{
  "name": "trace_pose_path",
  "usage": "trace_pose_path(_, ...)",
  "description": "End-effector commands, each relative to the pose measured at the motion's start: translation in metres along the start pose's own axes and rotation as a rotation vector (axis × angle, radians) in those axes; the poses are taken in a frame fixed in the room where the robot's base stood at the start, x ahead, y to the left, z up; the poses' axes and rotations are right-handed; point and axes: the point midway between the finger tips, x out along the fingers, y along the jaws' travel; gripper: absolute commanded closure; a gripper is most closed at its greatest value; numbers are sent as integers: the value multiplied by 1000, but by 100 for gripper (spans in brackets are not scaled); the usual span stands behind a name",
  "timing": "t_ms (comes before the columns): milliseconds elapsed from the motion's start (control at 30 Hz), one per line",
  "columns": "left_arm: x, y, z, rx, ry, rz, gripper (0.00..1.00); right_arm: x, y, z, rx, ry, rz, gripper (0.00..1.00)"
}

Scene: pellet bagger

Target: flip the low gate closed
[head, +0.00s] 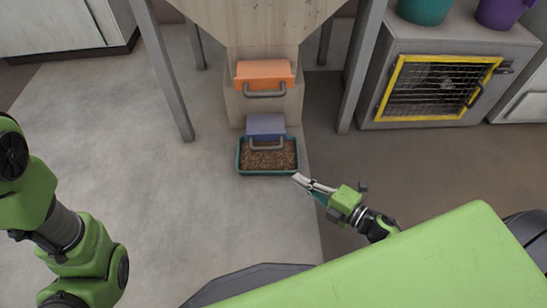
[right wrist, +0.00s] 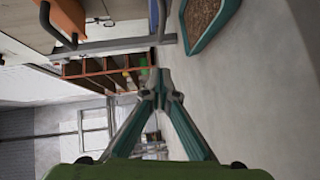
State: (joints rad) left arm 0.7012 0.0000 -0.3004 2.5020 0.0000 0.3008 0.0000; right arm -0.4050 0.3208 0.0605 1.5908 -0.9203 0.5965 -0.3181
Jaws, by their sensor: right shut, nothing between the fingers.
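The low gate (head: 265,125) is a blue-purple flap with a grey bar handle (head: 267,145), low on the front of the wooden hopper. It juts out over the back of a green tray (head: 240,168) full of brown pellets. My right gripper (head: 297,178) is shut and empty, just off the tray's front right corner and apart from the gate handle. In the right wrist view the fingertips (right wrist: 160,78) meet, and the tray (right wrist: 190,46) shows at the top. My left arm shows at the left, but its gripper is out of view.
An orange upper gate (head: 264,72) with its own handle (head: 265,92) sits above the low gate. Grey stand legs (head: 166,80) flank the hopper. A grey cabinet with a yellow-framed mesh door (head: 392,88) stands at right. The floor left of the tray is clear.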

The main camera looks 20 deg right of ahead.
Motion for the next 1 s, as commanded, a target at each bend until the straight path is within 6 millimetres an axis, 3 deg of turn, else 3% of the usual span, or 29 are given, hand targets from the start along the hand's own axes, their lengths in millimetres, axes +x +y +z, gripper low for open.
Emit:
trace_pose_path(333, -4, 1, 0, 0, -3, 0, 100, 12, -1, 0, 2, 1, 1, 100)
trace_pose_path(800, -27, 6, -8, 0, -2, 0, 100, 106, -2, 3, 0, -1, 2, 100)
trace_pose_path(1000, -39, 8, -13, 0, -1, 1, 100, 123, -3, 23, 1, -2, -1, 100)
